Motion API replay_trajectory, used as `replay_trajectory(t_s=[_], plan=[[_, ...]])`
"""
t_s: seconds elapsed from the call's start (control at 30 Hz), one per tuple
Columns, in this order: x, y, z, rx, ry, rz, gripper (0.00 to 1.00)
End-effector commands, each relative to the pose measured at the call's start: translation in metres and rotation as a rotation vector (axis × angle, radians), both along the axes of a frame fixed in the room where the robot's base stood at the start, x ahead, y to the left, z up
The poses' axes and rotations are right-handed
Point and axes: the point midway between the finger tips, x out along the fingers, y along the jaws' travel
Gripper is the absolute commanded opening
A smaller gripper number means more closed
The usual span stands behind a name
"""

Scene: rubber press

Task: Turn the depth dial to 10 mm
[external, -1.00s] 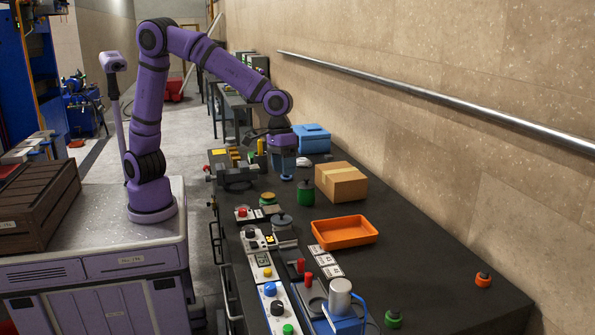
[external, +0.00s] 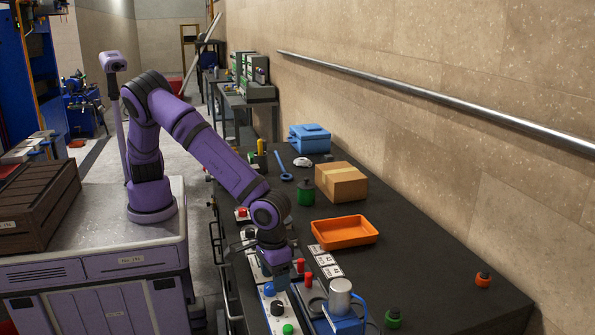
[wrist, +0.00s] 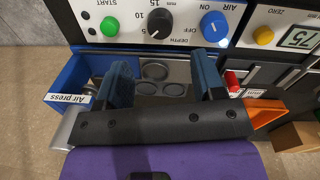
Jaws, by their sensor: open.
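The depth dial is a black round knob (wrist: 159,24) on a white panel, at the top of the wrist view. Numbers including 10 and 15 are printed around it, with the word DEPTH beside it. A pale pointer mark shows on its lower left side; I cannot tell its exact setting. In the external view the dial (external: 277,308) is on the panel just in front of my gripper (external: 277,276). In the wrist view my gripper (wrist: 161,68) is open and empty, its blue fingers apart, and the knob lies beyond the fingertips, untouched.
A green START button (wrist: 110,26) and a blue AIR knob (wrist: 214,26) flank the dial closely. A yellow button (wrist: 263,36) and display are to the right. The blue air press (external: 343,310) stands beside the panel. An orange tray (external: 345,232) lies behind.

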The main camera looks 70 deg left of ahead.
Motion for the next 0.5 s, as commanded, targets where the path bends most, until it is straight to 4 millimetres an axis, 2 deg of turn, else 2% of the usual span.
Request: replay_trajectory(t_s=[0.3, 0.5], plan=[[0.001, -0.002, -0.057, 0.003, 0.001, 0.000, 0.62], [0.001, -0.004, -0.079, 0.001, 0.000, 0.000, 0.62]])
